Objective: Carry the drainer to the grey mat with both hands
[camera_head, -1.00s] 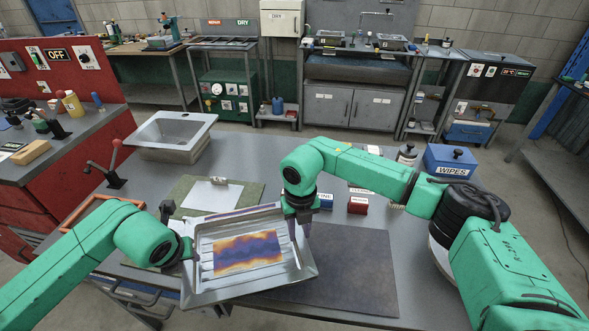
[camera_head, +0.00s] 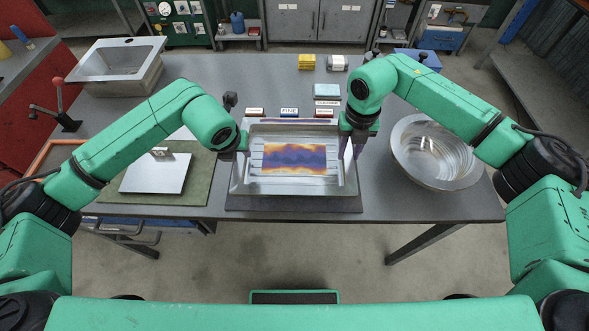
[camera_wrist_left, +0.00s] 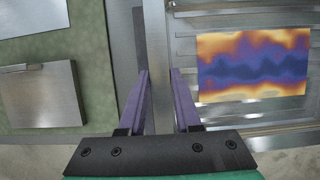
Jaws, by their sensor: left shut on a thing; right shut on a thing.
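The drainer is a shiny metal tray (camera_head: 238,187) with a ribbed floor and a purple and orange patterned plate (camera_head: 294,158) in it. It is level and lies over the grey mat (camera_head: 290,204), whose front strip shows. I cannot tell whether it touches the mat. My left gripper (camera_head: 243,148) is shut on the drainer's left rim; the left wrist view shows the purple fingers (camera_wrist_left: 160,100) on either side of the rim. My right gripper (camera_head: 350,148) is shut on the right rim. The drainer hides most of the mat.
A green mat (camera_head: 195,190) with a metal plate (camera_head: 157,174) lies to the left. A round steel bowl (camera_head: 436,152) stands to the right. Several small labelled blocks (camera_head: 289,112) stand behind the drainer. A sink basin (camera_head: 115,68) is at the back left. The table's front edge is close.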

